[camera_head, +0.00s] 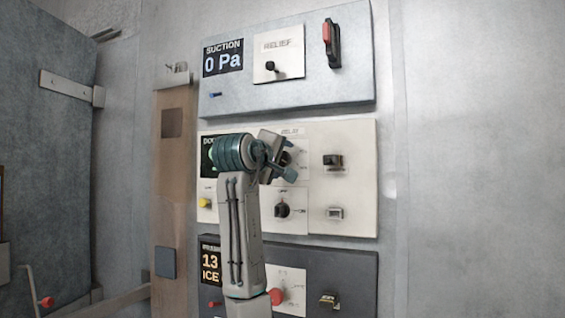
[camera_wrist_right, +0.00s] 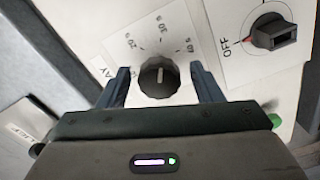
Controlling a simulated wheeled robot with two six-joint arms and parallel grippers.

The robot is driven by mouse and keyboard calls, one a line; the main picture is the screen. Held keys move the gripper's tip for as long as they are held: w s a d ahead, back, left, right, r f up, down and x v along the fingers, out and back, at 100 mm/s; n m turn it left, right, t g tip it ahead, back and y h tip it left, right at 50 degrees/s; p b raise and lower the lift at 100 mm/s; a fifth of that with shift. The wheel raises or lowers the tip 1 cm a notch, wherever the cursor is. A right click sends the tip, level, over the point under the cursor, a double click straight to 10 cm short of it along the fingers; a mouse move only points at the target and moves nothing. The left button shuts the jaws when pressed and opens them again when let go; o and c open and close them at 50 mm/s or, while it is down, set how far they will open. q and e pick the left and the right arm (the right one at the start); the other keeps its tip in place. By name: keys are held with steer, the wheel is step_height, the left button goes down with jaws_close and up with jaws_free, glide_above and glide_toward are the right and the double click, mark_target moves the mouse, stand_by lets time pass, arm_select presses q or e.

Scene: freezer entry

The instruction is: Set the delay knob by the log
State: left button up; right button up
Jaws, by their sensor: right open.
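The delay knob (camera_wrist_right: 159,77) is a round black ridged dial on a white plate in the right wrist view. Numbers in seconds, one reading about 30 s, are printed in an arc around it. Its light pointer mark appears to face roughly up the picture, but the exact setting is hard to read. My right gripper (camera_wrist_right: 161,86) is open, with one finger on each side of the knob; contact cannot be told. In the head view my right gripper (camera_head: 281,158) is at the middle panel and mostly hides the knob. My left gripper is out of view. No log is readable.
An OFF/ON rotary switch (camera_head: 283,210) sits below the knob. A black switch (camera_head: 333,160) is to the right. Above is the panel with the 0 Pa display (camera_head: 223,59), relief valve (camera_head: 270,66) and red-handled lever (camera_head: 328,40). A red button (camera_head: 276,296) is below.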

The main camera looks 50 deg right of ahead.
steer(key=b+v, duration=0.3)
steer(key=v, duration=0.7)
steer(key=shift+b, duration=0.35)
steer(key=shift+w, duration=0.15)
